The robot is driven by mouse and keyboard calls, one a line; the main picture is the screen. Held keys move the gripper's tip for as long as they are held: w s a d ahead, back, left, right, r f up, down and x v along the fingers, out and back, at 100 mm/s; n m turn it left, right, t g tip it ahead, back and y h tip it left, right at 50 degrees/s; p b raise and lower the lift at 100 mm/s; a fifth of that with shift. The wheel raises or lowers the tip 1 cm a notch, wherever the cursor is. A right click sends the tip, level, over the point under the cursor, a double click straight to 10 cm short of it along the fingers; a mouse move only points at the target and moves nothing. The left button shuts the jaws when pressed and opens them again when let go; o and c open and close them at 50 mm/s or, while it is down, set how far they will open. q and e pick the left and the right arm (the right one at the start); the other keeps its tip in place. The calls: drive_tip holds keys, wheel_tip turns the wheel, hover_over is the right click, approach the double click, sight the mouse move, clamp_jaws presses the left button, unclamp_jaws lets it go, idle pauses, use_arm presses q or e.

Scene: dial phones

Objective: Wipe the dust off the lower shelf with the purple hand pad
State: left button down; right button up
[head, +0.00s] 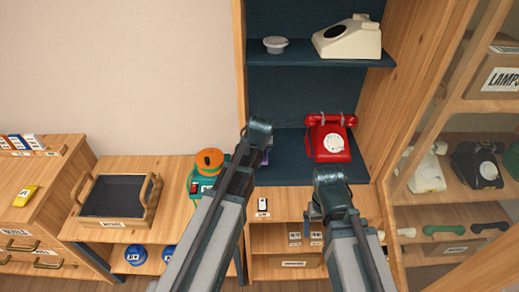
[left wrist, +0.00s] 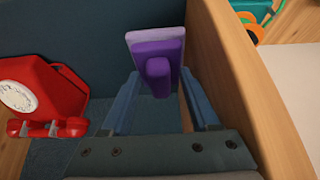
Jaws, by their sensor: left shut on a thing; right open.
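The purple hand pad (left wrist: 156,45) has a paler base and a raised grip. My left gripper (left wrist: 158,88) is shut on it. In the head view, only a sliver of the pad (head: 265,157) shows beside my left gripper (head: 262,150), whose fingers are mostly hidden by the arm. Both are at the left end of the dark blue lower shelf (head: 290,172), close to the wooden side wall. I cannot make out dust on the shelf. My right gripper (head: 314,211) is open and empty, in front of the cabinet below the shelf's front edge.
A red dial phone (head: 329,138) stands on the lower shelf's right part; it also shows in the left wrist view (left wrist: 38,100). The upper shelf (head: 290,58) holds a cream phone (head: 347,38) and a small bowl (head: 275,45). A glass-fronted cabinet (head: 455,150) is at right.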

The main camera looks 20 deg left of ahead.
use_arm(q)
wheel_tip(320, 180, up, 3)
drive_tip(key=p, duration=0.3)
idle(0.4)
drive_tip(key=shift+f, duration=0.1)
idle(0.4)
